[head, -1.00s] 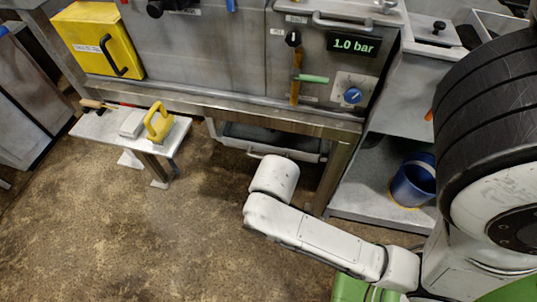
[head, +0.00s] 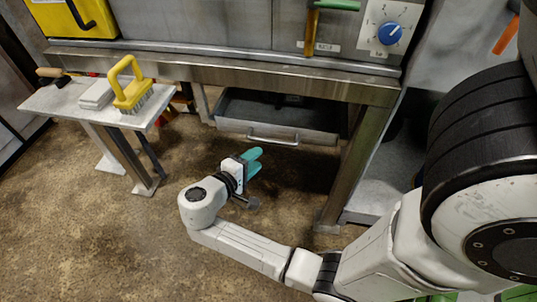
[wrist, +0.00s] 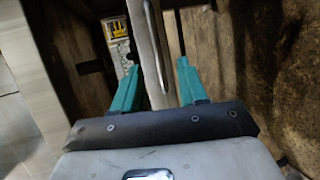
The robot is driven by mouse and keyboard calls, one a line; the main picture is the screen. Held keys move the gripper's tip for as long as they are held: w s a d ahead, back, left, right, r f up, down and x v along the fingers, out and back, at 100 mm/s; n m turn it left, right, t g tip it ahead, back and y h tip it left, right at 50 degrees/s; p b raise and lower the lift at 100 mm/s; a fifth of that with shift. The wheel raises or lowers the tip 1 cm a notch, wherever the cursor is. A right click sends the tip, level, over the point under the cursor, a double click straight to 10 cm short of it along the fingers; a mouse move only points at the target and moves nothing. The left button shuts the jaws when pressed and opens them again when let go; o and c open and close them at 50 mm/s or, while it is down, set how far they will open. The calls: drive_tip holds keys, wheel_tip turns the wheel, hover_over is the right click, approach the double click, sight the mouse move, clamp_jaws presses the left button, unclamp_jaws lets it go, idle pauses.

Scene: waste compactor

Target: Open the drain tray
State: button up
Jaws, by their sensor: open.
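The drain tray (head: 228,124) is a grey metal tray with a dark inside, hanging under the machine's bench. A pale bar handle (head: 273,139) is on its front. My gripper (head: 257,161) has teal fingers that are open and empty, below and a little left of the handle in the head view. In the wrist view the handle (wrist: 154,35) runs nearly upright between the lines of my two fingers (wrist: 156,66), beside the tray's pale front wall (wrist: 137,28). I see no finger touching the handle, and the exact gap cannot be told.
A small bench (head: 60,98) at the left holds a yellow-handled brush (head: 130,88), a pale block (head: 97,94) and a wooden-handled tool (head: 52,74). A steel leg (head: 350,175) stands right of the tray. The floor in front is clear.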

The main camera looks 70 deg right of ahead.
sight(271, 140)
drive_tip(key=shift+h, duration=0.4)
drive_tip(key=b+x, duration=0.1)
drive_tip(key=x, duration=0.2)
drive_tip(key=b+x, duration=0.1)
drive_tip(key=x, duration=0.3)
drive_tip(key=w+b+x, duration=0.1)
drive_tip(key=x, duration=0.2)
drive_tip(key=shift+s+d+f, duration=0.1)
drive_tip(key=shift+s+d, duration=0.05)
drive_tip(key=shift+d, duration=0.4)
drive_tip(key=shift+c, duration=0.2)
clamp_jaws()
